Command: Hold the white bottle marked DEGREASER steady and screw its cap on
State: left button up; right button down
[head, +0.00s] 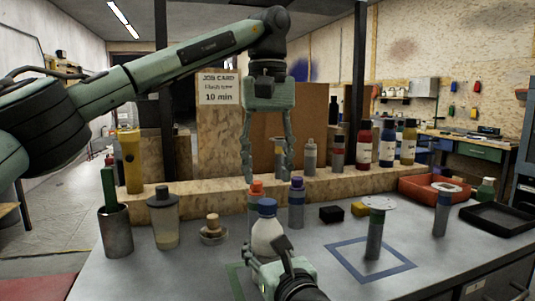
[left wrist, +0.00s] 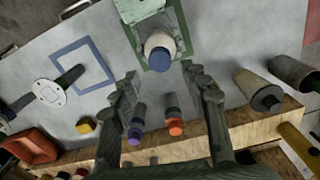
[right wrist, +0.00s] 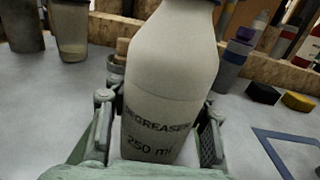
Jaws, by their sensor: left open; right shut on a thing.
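The white DEGREASER bottle (head: 266,236) stands upright near the front of the grey bench, with a blue cap (head: 266,207) resting on its top. I cannot tell how tightly the cap sits. In the right wrist view the bottle (right wrist: 165,85) shows its label between the fingers, its top cut off. My right gripper (right wrist: 157,115) is shut on the bottle's body. My left gripper (head: 266,178) points down, open and empty, above and behind the bottle. In the left wrist view the blue cap (left wrist: 161,57) lies just beyond the gap between its fingertips.
Orange-capped (head: 256,190) and purple-capped (head: 297,203) bottles stand close behind. A flanged grey post (head: 374,235) stands in a blue square outline to the right. A cup (head: 116,232), a jar (head: 163,222) and a small brass-topped piece (head: 213,230) are left. A wooden ledge runs behind.

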aim_at(267, 201)
pick_arm(q)
jog(key=n, duration=0.5)
jog(key=shift+r, duration=0.2)
jog(key=n, duration=0.5)
jog(key=shift+r, duration=0.15)
jog(key=n, duration=0.8)
jog(key=shift+r, duration=0.25)
jog(key=n, duration=0.5)
jog(key=shift+r, duration=0.15)
jog(key=n, duration=0.5)
jog(key=shift+r, duration=0.2)
jog(key=n, duration=0.4)
jog(key=shift+r+n, duration=0.15)
jog(key=shift+n, duration=0.25)
jog(key=n, duration=0.4)
jog(key=shift+r+n, duration=0.15)
jog(key=shift+n, duration=0.25)
jog(key=shift+f, duration=4.05)
